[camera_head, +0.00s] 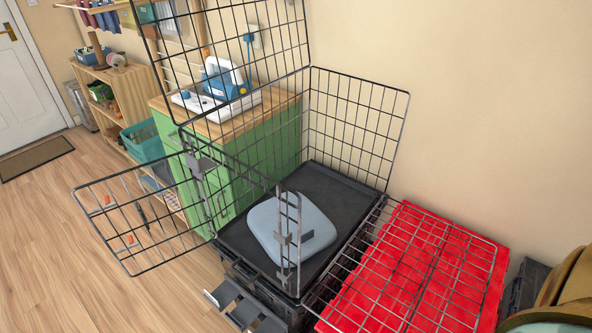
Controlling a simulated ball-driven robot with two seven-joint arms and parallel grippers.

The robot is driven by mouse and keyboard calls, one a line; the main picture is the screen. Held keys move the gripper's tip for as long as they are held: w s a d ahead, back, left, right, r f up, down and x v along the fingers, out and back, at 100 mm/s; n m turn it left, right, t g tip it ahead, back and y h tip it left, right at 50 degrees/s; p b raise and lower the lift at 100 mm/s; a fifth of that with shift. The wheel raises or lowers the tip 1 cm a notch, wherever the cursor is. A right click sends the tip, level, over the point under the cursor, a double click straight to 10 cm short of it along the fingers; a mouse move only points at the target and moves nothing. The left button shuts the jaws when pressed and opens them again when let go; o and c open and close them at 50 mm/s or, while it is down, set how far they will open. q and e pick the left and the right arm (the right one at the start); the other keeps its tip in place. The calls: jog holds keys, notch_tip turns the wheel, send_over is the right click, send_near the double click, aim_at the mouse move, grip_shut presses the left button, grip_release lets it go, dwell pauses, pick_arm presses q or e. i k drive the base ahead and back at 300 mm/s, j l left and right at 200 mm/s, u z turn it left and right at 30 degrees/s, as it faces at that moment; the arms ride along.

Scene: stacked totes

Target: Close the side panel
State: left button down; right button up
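A black wire cage stands on a dark tray (345,190) with a pale blue-grey rounded pad (318,222) in it. Its back wire panel (355,115) is upright. A large wire panel (228,55) stands raised at the upper left. A wire panel (127,205) swings outward at the left, with a grey latch piece (198,164) near its inner edge. Another wire panel (430,268) lies folded outward at the right, over a red surface. A narrow wire section with a grey latch (283,239) stands at the front. Which one is the side panel is unclear.
The red box (480,243) lies right of the cage, against the wall. A green cabinet (240,165) with a white and blue machine (222,80) stands behind. Wooden floor (60,260) is free at the left.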

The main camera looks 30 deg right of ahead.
aim_at(361, 327)
jog(key=z, duration=0.45)
jog(key=j+z, duration=0.15)
jog(key=z, duration=0.7)
jog(key=j+z, duration=0.1)
jog(key=z, duration=0.75)
jog(key=k+j, duration=0.05)
